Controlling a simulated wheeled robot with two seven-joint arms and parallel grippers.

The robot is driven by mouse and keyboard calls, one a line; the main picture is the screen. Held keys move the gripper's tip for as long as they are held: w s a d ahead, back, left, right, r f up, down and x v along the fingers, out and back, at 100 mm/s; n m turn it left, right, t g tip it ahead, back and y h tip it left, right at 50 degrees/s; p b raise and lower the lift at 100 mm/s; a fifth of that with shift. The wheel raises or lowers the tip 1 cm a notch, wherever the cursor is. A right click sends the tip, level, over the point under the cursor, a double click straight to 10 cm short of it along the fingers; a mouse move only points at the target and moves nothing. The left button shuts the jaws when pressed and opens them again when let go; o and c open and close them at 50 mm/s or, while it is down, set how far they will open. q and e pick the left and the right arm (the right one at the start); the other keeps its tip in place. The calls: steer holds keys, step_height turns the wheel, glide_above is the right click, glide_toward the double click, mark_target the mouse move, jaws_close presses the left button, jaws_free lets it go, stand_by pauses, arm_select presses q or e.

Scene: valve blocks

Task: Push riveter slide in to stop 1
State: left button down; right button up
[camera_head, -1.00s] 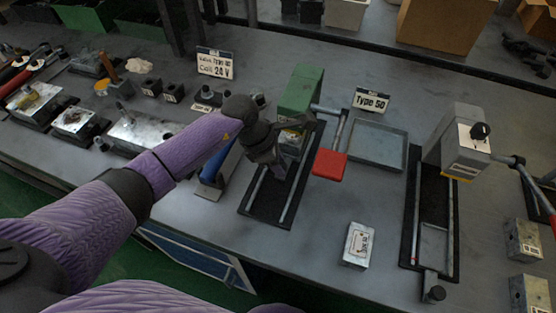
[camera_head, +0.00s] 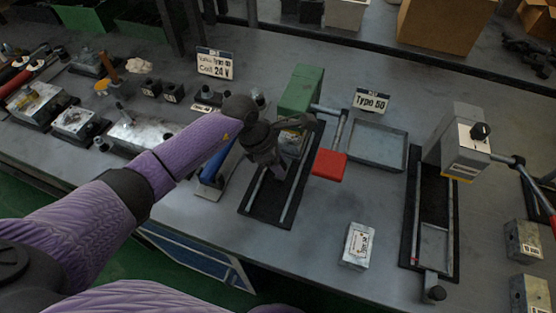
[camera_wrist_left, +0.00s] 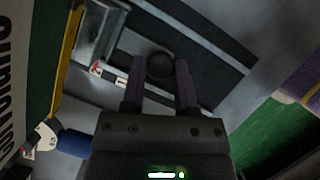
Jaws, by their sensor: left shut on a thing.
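The green riveter (camera_head: 302,90) stands at the middle of the bench, with a red lever pad (camera_head: 329,164) on its right. Its slide rails (camera_head: 290,196) run from under it toward the front edge on a black base. My left gripper (camera_head: 278,172) is low over these rails, just in front of the green body, and hides part of the slide. In the left wrist view, the two fingers (camera_wrist_left: 160,90) are on either side of a round dark knob (camera_wrist_left: 160,66), shut on it. A metal part (camera_wrist_left: 98,32) on the slide lies beyond the knob. My right gripper is out of view.
A grey machine (camera_head: 462,145) with a similar slide stands at the right. A small labelled metal box (camera_head: 357,246) lies between the two machines. A grey tray (camera_head: 378,168) is behind it. A blue-handled tool (camera_head: 216,170) is close left of the rails.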

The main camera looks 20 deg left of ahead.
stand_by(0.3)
arm_select(q)
steer(key=s+p, duration=0.3)
steer(key=shift+s+a+r, duration=0.1)
steer(key=shift+s+r, duration=0.05)
steer(key=shift+r, duration=0.1)
steer(key=shift+s+f, duration=0.1)
steer(key=shift+f, duration=0.1)
steer(key=shift+c, duration=1.8)
jaws_free()
steer(key=p+v, duration=0.2)
steer(key=v, duration=0.7)
steer(key=shift+r, duration=0.4)
